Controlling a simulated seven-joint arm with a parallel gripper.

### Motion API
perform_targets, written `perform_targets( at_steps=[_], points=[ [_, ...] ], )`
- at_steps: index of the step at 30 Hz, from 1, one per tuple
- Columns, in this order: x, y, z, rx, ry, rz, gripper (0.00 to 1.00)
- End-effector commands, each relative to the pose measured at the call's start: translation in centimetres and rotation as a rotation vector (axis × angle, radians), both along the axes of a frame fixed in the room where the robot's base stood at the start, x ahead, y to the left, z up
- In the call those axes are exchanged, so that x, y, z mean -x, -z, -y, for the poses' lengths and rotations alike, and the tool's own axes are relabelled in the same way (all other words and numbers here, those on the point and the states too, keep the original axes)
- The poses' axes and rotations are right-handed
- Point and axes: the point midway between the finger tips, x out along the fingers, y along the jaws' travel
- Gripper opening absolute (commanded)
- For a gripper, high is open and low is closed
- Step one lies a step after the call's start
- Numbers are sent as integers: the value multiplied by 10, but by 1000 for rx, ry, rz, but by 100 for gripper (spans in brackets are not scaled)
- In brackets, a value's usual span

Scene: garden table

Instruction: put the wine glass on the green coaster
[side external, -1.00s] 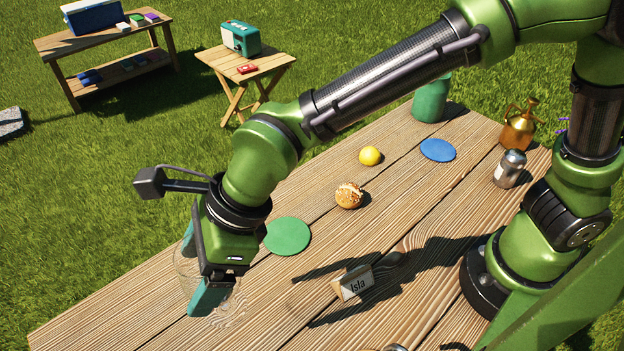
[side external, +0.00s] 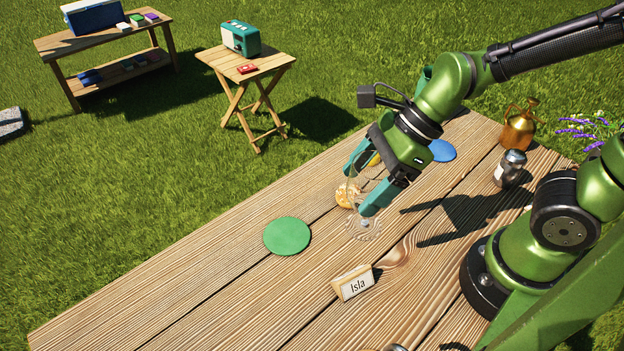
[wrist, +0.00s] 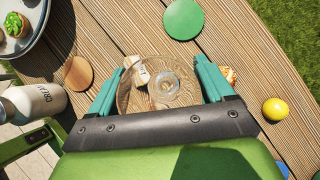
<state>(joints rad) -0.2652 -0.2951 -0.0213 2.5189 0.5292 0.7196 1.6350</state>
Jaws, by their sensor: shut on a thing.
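The clear wine glass (side external: 362,218) is between the teal fingers of my gripper (side external: 364,181), which is shut on it. The glass looks upright, in front of the bread roll in the side view; I cannot tell whether its base touches the table. In the wrist view the glass (wrist: 150,98) shows from above between the fingertips of my gripper (wrist: 163,80). The green coaster (side external: 287,236) lies flat and bare on the wooden table, to the left of the glass. It also shows at the top of the wrist view (wrist: 184,18).
The bread roll (side external: 346,195) is just behind the glass. The name card "Isla" (side external: 353,284) stands between coaster and arm base. A blue coaster (side external: 441,151), a shaker (side external: 510,168) and a yellow lemon (wrist: 275,109) are farther off. The table's left front is clear.

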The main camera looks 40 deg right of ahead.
Motion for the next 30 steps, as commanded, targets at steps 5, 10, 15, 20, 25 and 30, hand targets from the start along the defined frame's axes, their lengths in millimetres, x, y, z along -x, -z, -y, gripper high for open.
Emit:
perform_targets(
  at_steps=[5, 10, 15, 20, 25, 30],
  points=[
    [20, 12, -3, 1, -127, -4, 29],
    [11, 14, -9, 1, -167, -1, 29],
    [-21, 18, -30, 3, -171, -2, 29],
    [-58, 22, -53, 3, -170, 0, 29],
    [-91, 25, -74, 2, -168, 1, 29],
    [-106, 26, -83, 2, -167, 2, 29]
  ],
)
